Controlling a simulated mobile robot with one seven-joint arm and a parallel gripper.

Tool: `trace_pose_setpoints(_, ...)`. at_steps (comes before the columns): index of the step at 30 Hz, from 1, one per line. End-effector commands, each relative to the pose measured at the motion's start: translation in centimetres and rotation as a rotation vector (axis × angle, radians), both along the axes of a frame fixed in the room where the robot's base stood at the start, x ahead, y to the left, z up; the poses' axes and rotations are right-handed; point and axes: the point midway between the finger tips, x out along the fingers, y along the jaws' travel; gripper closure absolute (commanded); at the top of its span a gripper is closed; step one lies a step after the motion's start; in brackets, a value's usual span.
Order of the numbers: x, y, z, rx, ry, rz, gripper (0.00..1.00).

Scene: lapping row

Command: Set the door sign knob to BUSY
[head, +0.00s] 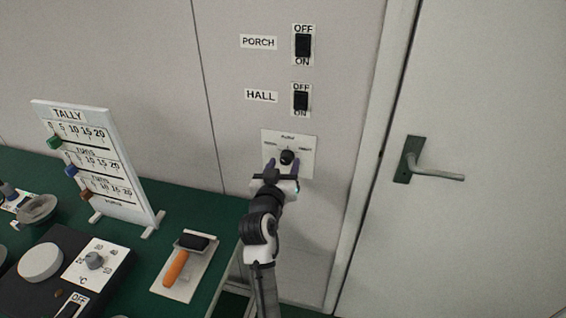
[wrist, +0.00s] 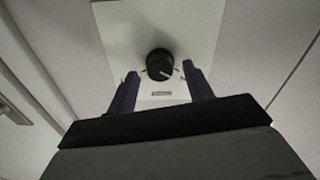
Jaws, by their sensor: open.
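The door sign knob (head: 287,157) is a small black dial on a white plate (head: 307,142) on the wall, below the HALL switch. In the wrist view the knob (wrist: 160,64) has a white pointer mark toward its lower right, and the plate (wrist: 120,25) fills the upper middle. The plate's lettering is too small or dark to read. My gripper (head: 284,166) is open in front of the plate. In the wrist view its two fingers (wrist: 161,82) stand left and right of the knob, apart from it, with their tips slightly below it.
PORCH (head: 303,45) and HALL (head: 300,100) switches are above the plate. A door with a lever handle (head: 435,172) is at the right. The green table (head: 215,207) at left holds a TALLY board (head: 112,192), a roller on a tray (head: 170,290) and a dial panel (head: 112,256).

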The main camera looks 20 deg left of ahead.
Motion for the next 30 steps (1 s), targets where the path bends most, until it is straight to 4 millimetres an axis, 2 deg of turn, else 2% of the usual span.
trace_pose_setpoints(9,0.26,0.02,-0.01,0.000,-0.001,0.000,0.49)
trace_pose_setpoints(19,0.23,0.03,-0.02,0.000,-0.001,0.001,0.92)
trace_pose_setpoints(30,0.23,0.00,-0.35,0.059,-0.002,0.000,0.93)
